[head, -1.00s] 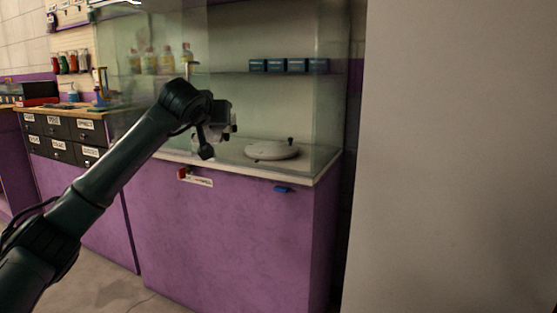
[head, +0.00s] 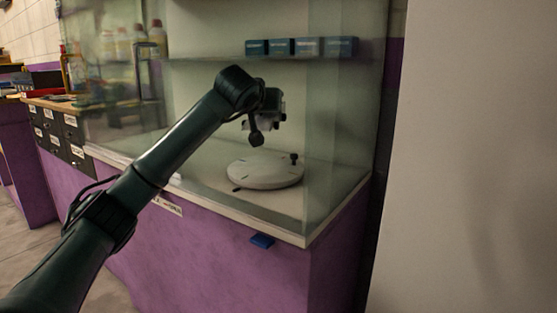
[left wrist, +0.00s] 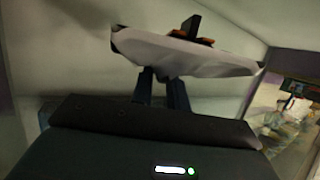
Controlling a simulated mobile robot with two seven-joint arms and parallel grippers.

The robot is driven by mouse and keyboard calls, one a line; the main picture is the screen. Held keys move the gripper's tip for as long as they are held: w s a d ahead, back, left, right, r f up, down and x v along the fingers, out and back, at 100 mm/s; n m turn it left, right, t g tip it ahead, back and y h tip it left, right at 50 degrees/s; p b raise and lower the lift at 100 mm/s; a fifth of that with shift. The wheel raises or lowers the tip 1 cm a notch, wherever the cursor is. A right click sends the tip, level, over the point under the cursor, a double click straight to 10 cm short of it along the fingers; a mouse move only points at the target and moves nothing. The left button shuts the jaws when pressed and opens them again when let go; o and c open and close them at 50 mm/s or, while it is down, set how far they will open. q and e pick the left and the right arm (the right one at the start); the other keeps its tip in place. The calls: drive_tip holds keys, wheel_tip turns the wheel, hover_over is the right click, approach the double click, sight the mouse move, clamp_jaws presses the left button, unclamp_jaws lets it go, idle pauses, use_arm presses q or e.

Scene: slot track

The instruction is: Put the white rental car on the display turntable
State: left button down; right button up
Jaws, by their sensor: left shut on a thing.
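My left gripper (head: 266,110) is shut on the white rental car (left wrist: 185,56), seen close up and blurred in the left wrist view. In the head view only a small pale part of the car (head: 268,122) shows beside the dark gripper. The display turntable (head: 265,171) is a round, pale disc with a small dark knob at its rim. It sits on the floor of the glass case and looks empty. The gripper and car are above the turntable in the picture, apart from it. My right gripper is not in view.
The glass case has a purple base (head: 230,260) and a shelf with blue boxes (head: 307,47) and several bottles (head: 125,42). A blue tab (head: 262,241) sticks out below the case edge. A plain wall (head: 480,150) stands at right; drawers (head: 60,135) are at left.

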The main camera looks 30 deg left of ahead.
use_arm(q)
wheel_tip(320, 180, down, 7)
drive_tip(key=b, duration=0.3)
drive_tip(key=shift+r, duration=0.2)
wheel_tip(320, 180, down, 3)
drive_tip(key=shift+f+b, duration=0.15)
drive_tip(key=shift+b, duration=0.75)
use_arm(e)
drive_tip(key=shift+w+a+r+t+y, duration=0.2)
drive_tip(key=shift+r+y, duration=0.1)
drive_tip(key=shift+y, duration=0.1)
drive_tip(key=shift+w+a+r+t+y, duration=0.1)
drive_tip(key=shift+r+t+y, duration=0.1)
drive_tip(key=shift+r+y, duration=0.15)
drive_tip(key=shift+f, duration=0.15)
